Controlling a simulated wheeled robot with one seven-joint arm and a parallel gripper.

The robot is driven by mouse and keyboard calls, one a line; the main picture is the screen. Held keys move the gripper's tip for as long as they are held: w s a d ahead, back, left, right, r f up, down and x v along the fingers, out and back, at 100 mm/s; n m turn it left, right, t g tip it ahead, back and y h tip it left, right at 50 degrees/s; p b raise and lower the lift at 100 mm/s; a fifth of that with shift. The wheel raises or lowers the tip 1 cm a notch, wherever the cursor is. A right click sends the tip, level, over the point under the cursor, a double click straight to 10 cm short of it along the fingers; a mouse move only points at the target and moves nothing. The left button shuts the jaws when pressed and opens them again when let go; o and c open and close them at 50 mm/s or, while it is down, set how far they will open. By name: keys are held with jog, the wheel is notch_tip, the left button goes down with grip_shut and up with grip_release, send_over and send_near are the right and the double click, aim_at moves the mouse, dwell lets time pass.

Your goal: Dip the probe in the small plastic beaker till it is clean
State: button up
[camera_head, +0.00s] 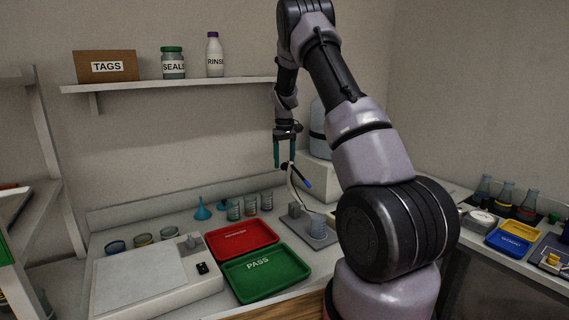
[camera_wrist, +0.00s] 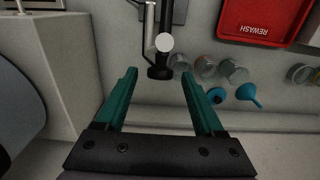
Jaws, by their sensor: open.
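My gripper (camera_head: 284,163) hangs fingers-down over the back of the bench, its teal fingers apart and empty. In the wrist view the open fingers (camera_wrist: 160,75) have a dark stand part between and beyond their tips. What looks like the probe, a thin piece with a blue end (camera_head: 308,184), sits on a grey stand (camera_head: 295,210) just below and right of my gripper. A ribbed clear beaker (camera_head: 317,224) stands on the stand's base plate. Several clear beakers (camera_head: 250,205) stand to the left; I cannot tell which is the small plastic one.
A red tray (camera_head: 242,252) and a green PASS tray (camera_head: 268,290) lie in front. A white balance (camera_head: 140,281) is at left. A shelf (camera_head: 170,85) runs along the wall. Flasks (camera_head: 504,196) and small trays are at right.

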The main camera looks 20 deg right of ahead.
jog(key=shift+f, duration=0.5)
grip_shut()
dwell(1.2)
